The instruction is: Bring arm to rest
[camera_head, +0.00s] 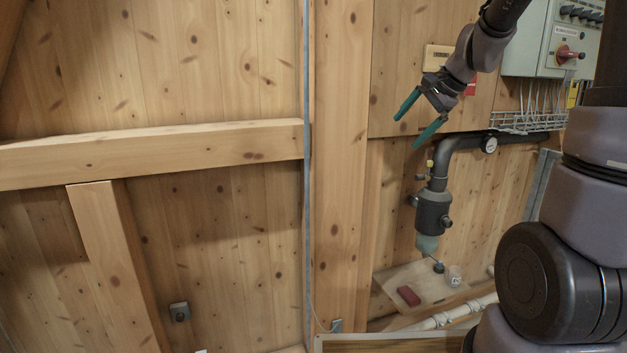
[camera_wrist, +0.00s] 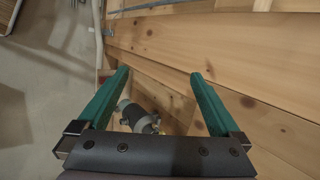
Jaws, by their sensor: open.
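My gripper (camera_head: 419,118) is open, with two green fingers spread apart and nothing between them. In the head view it hangs in the air at upper right, in front of the wooden wall and above the dark pipe fitting. In the wrist view the gripper (camera_wrist: 158,82) points toward wooden boards, and its fingers touch nothing that I can see. My arm reaches in from the right side of the head view.
A small shelf (camera_head: 403,277) holds a red block (camera_head: 408,296) and small items. A control box (camera_head: 566,45) is at upper right.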

